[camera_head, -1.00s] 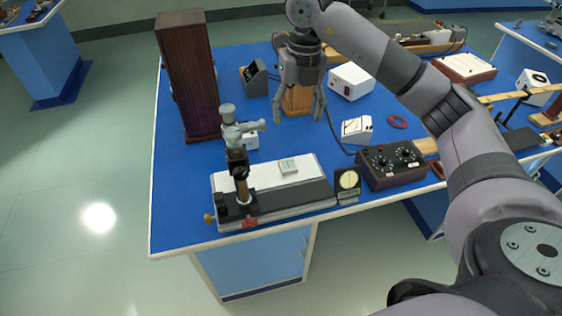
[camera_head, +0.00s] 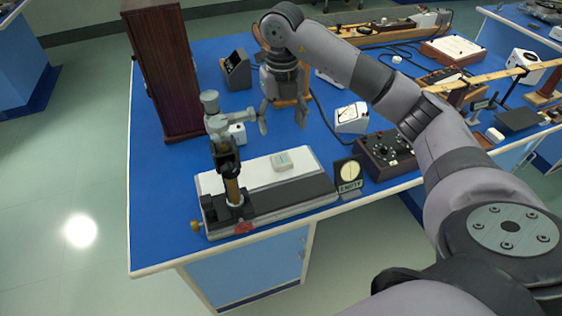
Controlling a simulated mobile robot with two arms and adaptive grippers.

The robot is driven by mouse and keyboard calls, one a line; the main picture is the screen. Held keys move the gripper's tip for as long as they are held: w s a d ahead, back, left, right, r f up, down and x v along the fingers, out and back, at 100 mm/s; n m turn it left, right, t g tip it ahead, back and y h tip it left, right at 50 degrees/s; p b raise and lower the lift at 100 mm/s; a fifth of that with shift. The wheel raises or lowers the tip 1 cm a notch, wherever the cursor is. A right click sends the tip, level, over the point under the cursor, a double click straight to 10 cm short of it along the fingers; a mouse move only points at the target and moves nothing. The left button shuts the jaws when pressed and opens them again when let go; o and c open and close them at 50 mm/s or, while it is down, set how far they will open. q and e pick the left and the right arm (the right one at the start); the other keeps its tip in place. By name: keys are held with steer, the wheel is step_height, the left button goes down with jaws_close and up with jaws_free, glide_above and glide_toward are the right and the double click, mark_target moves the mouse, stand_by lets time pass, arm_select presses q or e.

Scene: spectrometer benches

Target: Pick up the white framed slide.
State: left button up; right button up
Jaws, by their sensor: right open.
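The white framed slide (camera_head: 282,161) is a small pale square with a greyish-green centre. It lies on the white top of a flat base plate (camera_head: 260,183), to the right of a brass-and-black microscope-like instrument (camera_head: 228,170). My right gripper (camera_head: 282,124) hangs with its fingers down, spread wide and empty. In the picture it is just above and behind the slide, apart from it. Its exact height over the bench is hard to tell. My left gripper is not in view.
A tall dark wooden cabinet (camera_head: 161,70) stands at the back left. A black "EMPTY" sign box (camera_head: 349,176), a dark dial box (camera_head: 385,154) and a white meter (camera_head: 351,117) stand to the right. Blue bench surface (camera_head: 160,200) is bare at the left.

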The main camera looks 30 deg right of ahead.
steer(key=p, duration=0.1)
glide_above(282, 160)
step_height(282, 160, down, 7)
steer(key=shift+f, duration=0.15)
step_height(282, 160, down, 5)
steer(key=shift+r+p, duration=0.15)
steer(key=shift+p, duration=0.8)
steer(key=shift+f, duration=0.4)
steer(key=c, duration=1.2)
